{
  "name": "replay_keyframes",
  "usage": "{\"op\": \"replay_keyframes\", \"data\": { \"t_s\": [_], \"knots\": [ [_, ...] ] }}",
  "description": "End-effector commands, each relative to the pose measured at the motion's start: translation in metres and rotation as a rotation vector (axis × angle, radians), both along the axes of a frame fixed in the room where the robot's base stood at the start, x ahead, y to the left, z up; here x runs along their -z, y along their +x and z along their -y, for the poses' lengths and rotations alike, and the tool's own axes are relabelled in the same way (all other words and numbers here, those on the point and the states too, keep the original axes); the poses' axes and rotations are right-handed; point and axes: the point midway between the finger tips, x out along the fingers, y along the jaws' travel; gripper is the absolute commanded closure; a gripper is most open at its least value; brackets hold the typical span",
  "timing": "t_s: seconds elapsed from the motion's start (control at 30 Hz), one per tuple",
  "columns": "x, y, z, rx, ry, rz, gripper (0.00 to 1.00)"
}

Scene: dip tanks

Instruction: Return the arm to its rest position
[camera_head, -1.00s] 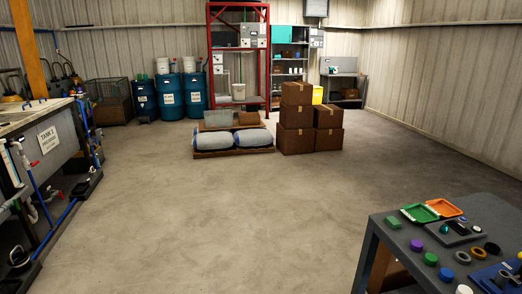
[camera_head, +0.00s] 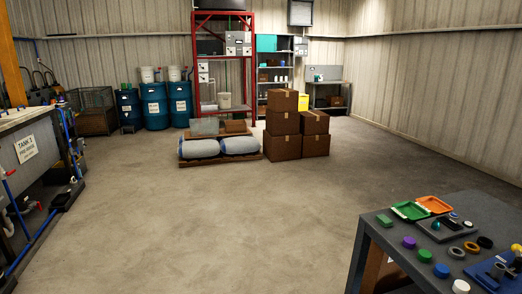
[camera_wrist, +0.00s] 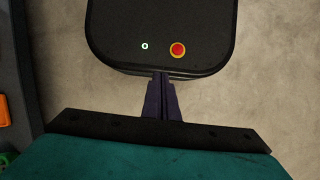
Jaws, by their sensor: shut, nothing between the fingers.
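My gripper (camera_wrist: 161,80) shows in the wrist view with its two dark fingers together and nothing between them. It points toward a black rounded panel of my own base with a red button and a small lit ring. Concrete floor lies around that panel. My arm and gripper do not show in the head view.
A grey workbench (camera_head: 365,232) stands at the lower right, with green (camera_head: 411,211) and orange (camera_head: 434,204) trays and several coloured caps. A tank (camera_head: 30,165) with pipes stands at left. Stacked cardboard boxes (camera_head: 283,122) and a pallet (camera_head: 220,159) stand farther back. The middle floor (camera_head: 220,225) is clear.

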Motion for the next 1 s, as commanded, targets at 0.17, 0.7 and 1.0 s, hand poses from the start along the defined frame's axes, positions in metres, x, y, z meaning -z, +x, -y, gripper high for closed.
{"op": "replay_keyframes", "data": {
  "t_s": [0.17, 0.7, 1.0],
  "knots": [
    [0.007, -0.02, -0.006, -0.036, -0.005, -0.052, 1.0],
    [0.007, -0.021, -0.006, -0.034, -0.005, -0.053, 1.0],
    [0.007, -0.021, -0.006, -0.034, -0.005, -0.053, 1.0]
  ]
}}
